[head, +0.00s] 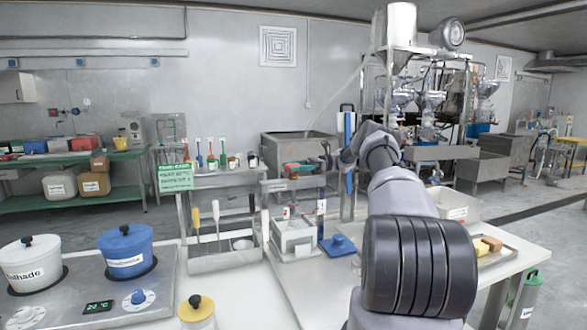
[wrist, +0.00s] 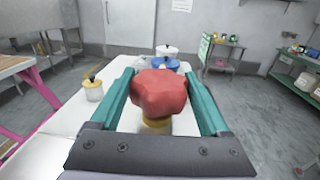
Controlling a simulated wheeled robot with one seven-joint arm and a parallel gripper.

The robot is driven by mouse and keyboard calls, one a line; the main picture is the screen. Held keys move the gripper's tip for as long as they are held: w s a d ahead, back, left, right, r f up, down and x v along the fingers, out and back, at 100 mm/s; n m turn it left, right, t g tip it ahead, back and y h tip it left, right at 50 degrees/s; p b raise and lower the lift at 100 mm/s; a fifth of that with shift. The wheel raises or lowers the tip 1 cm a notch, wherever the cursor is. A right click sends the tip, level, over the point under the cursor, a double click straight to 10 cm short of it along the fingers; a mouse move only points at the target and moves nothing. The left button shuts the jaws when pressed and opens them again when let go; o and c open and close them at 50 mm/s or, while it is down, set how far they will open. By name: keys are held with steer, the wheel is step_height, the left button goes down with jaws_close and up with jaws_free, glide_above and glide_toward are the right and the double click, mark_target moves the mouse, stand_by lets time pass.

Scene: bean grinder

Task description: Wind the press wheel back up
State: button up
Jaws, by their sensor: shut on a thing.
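A red lobed knob (wrist: 160,93), which looks like the press wheel, sits on a yellowish stem (wrist: 157,126) in the wrist view. My gripper (wrist: 158,78) is shut on it, with one teal finger on each side. In the head view my arm reaches forward over the bench, and my gripper (head: 328,157) is at its far end, beside a tall blue upright (head: 348,135). The lower part of the stem is hidden behind the gripper body in the wrist view.
A blue pot (head: 125,248) and a white pot (head: 30,262) stand on the hob at the left. A yellow-lidded jar (head: 197,312) stands near the front. A grey-white box (head: 293,238) and a blue item (head: 338,245) sit on the bench below my arm.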

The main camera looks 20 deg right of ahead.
steer(key=shift+r+n+g, duration=0.1)
steer(key=shift+n+g, duration=0.6)
steer(key=shift+g, duration=0.4)
steer(key=o, duration=1.2)
